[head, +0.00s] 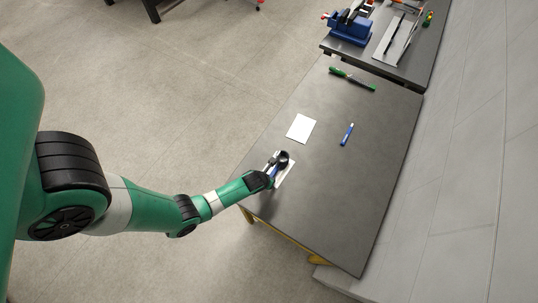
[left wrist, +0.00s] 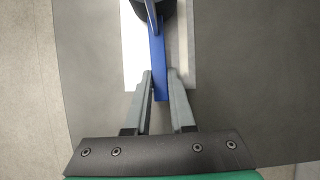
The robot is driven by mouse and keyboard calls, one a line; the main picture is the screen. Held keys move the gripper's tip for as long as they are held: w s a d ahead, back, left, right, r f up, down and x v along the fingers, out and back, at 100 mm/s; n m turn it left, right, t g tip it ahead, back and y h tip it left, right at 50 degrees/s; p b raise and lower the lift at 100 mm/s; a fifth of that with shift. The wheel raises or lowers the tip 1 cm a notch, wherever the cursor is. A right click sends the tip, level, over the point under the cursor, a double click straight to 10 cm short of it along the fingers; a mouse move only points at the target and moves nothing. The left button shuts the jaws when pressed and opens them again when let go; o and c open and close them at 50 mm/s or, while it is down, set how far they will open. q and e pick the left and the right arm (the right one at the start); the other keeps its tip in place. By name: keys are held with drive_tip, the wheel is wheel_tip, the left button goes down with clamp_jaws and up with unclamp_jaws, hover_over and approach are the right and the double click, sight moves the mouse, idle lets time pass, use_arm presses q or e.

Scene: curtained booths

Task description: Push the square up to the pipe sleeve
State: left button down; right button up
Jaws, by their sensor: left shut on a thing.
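My left gripper (head: 274,167) is low over the near-left part of the dark table. In the left wrist view, its two grey fingers (left wrist: 160,73) are closed on a narrow blue bar (left wrist: 158,50), which looks like part of the square. A dark round piece (head: 283,157), probably the pipe sleeve, is just beyond the fingers; it also shows at the top edge of the left wrist view (left wrist: 152,7). The bar's far end meets or overlaps it; I cannot tell whether they touch. A white area and a pale strip (left wrist: 184,50) lie beneath and beside the bar. My right gripper is not in view.
A white sheet (head: 301,128) lies farther along the dark table (head: 330,200). A blue pen-like item (head: 347,134) and a green-handled tool (head: 352,80) lie beyond. A second table carries a blue vise (head: 350,28). The table's right part is clear.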

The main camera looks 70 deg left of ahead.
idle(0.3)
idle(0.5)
use_arm(q)
drive_tip(key=c, duration=0.7)
unclamp_jaws()
drive_tip(key=p+v, duration=0.7)
drive_tip(key=v, duration=0.4)
drive_tip(key=shift+r, duration=0.35)
